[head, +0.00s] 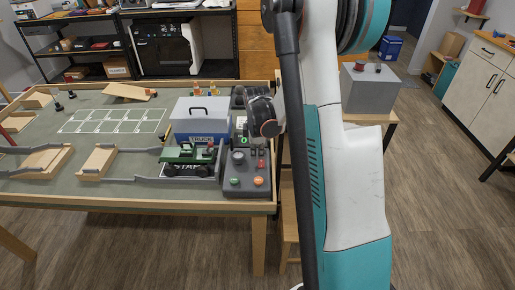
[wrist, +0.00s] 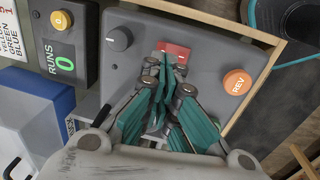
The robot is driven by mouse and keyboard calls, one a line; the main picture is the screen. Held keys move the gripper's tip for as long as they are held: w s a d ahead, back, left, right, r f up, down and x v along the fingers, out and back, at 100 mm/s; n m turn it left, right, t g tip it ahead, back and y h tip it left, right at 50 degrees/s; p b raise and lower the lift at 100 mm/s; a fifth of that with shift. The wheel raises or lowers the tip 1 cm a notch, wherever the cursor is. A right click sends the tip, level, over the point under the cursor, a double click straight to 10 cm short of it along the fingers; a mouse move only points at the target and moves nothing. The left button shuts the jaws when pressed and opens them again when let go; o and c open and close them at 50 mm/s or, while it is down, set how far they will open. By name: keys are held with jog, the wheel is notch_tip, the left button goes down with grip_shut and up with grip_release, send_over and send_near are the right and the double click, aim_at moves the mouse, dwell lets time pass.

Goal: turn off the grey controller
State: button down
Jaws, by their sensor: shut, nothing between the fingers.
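The grey controller (head: 248,169) stands at the right end of the worktable. In the wrist view the controller (wrist: 215,50) fills the middle, with a dark knob (wrist: 120,38), a red switch (wrist: 173,50) and an orange REV button (wrist: 237,82). In the head view a green button (head: 235,181) and the orange button (head: 258,181) show on its front part. My gripper (wrist: 165,68) is shut and empty over the controller, fingertips at the near edge of the red switch. I cannot tell whether they touch it. The fingers hide part of the panel.
A RUNS counter (wrist: 65,55) showing 0 stands beside the controller. A green toy truck (head: 188,156) and a grey-and-blue box (head: 200,120) stand left of it on the worktable (head: 150,196). Ramps and rails lie further left.

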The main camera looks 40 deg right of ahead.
aim_at(261, 163)
jog(key=shift+w+f, duration=0.1)
jog(key=shift+f, duration=0.75)
jog(key=shift+d, duration=0.1)
jog(key=shift+w+d+f+g+y+b, duration=0.2)
jog(key=shift+f+g+y+b, duration=0.35)
jog(key=shift+g, duration=0.15)
jog(key=shift+s+a, duration=0.1)
